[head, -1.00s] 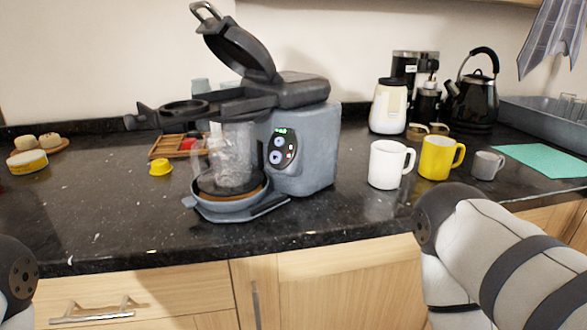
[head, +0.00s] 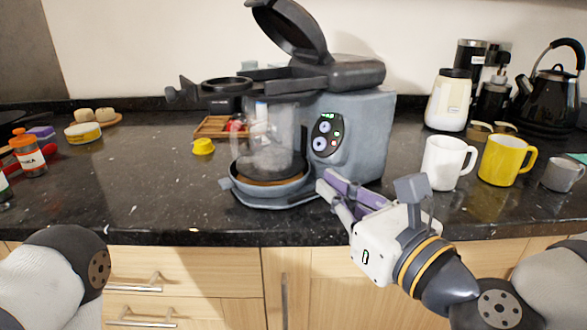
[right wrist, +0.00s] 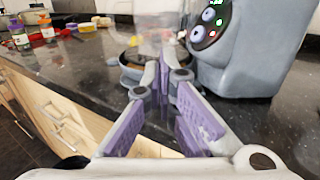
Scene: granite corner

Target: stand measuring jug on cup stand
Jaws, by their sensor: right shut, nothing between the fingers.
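The clear measuring jug (head: 268,140) stands upright on the round cup stand (head: 270,195) at the foot of the grey coffee machine (head: 360,140). The jug's lower part also shows in the right wrist view (right wrist: 155,35). My right gripper (head: 325,182) is shut and empty, its purple-padded fingers just right of the cup stand and in front of the machine. In the right wrist view the fingertips (right wrist: 162,72) meet in front of the cup stand (right wrist: 130,68); I cannot tell if they touch it. My left gripper is out of view.
A white mug (head: 446,162), a yellow mug (head: 505,160) and a grey cup (head: 562,175) stand to the right. A yellow cap (head: 203,146) and a wooden tray (head: 212,130) lie left of the machine. The front left granite worktop (head: 130,200) is clear.

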